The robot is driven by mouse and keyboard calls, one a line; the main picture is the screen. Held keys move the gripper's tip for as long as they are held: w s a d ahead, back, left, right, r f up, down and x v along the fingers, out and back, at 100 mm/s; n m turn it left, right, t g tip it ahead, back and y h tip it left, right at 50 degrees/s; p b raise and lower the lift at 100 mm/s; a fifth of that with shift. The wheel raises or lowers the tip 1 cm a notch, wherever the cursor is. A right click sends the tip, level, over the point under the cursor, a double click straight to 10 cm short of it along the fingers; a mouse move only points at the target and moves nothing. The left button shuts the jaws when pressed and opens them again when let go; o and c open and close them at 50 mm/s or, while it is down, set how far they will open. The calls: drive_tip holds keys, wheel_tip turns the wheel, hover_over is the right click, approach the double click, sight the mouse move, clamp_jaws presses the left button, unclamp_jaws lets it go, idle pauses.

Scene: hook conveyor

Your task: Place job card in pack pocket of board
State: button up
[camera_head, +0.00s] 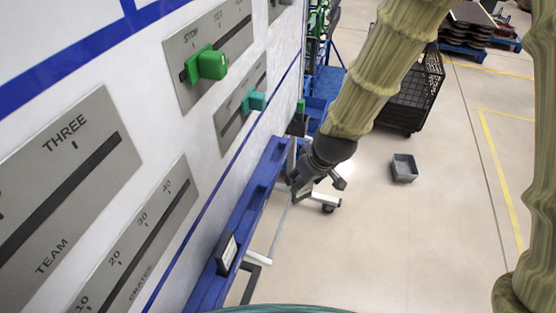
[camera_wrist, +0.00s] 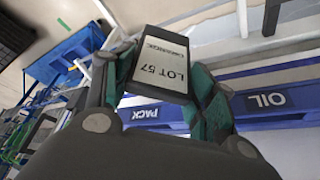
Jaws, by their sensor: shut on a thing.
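The job card, dark-edged with a white face reading "LOT 57" (camera_wrist: 160,66), is between the two green-padded fingers of my gripper (camera_wrist: 162,72) in the wrist view. My gripper is shut on it. Behind and below the card runs the board's blue ledge, with a pocket labelled PACK (camera_wrist: 143,114) and one labelled OIL (camera_wrist: 266,100) to its right. The card is in front of the ledge; whether it touches is unclear. In the head view my gripper (camera_head: 305,182) is beside the blue ledge (camera_head: 240,215), and the held card is hard to make out.
Another dark card with a white label (camera_head: 228,253) stands in the ledge's near part. The white board carries a green slider (camera_head: 207,65) and a teal slider (camera_head: 254,101). A grey bin (camera_head: 404,168) and black crate (camera_head: 415,92) stand on open floor at right.

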drive_tip(key=s+a+r+n+g+y+b, duration=0.1)
drive_tip(key=s+a+r+n, duration=0.1)
drive_tip(key=s+r+n, duration=0.3)
drive_tip(key=s+a+r+n+g+y+b, duration=0.1)
drive_tip(key=a+r+n, duration=0.15)
drive_tip(key=r, duration=0.45)
drive_tip(key=shift+n, duration=0.45)
drive_tip(key=shift+w+a+f+p, duration=0.4)
drive_tip(key=shift+w+f+p, duration=0.5)
drive_tip(key=shift+w, duration=1.65)
drive_tip(key=shift+w+a+f+p, duration=0.4)
drive_tip(key=shift+w+f+p, duration=0.45)
drive_tip(key=shift+w, duration=1.75)
drive_tip(key=shift+w+a+f+p, duration=0.5)
drive_tip(key=shift+w+p, duration=0.65)
drive_tip(key=shift+w, duration=1.4)
drive_tip(key=shift+f, duration=0.3)
drive_tip(key=o, duration=1)
drive_tip(key=shift+d, duration=0.1)
drive_tip(key=shift+r, duration=0.1)
drive_tip(key=b+v, duration=0.2)
drive_tip(key=v, duration=1)
drive_tip(key=shift+w, duration=0.2)
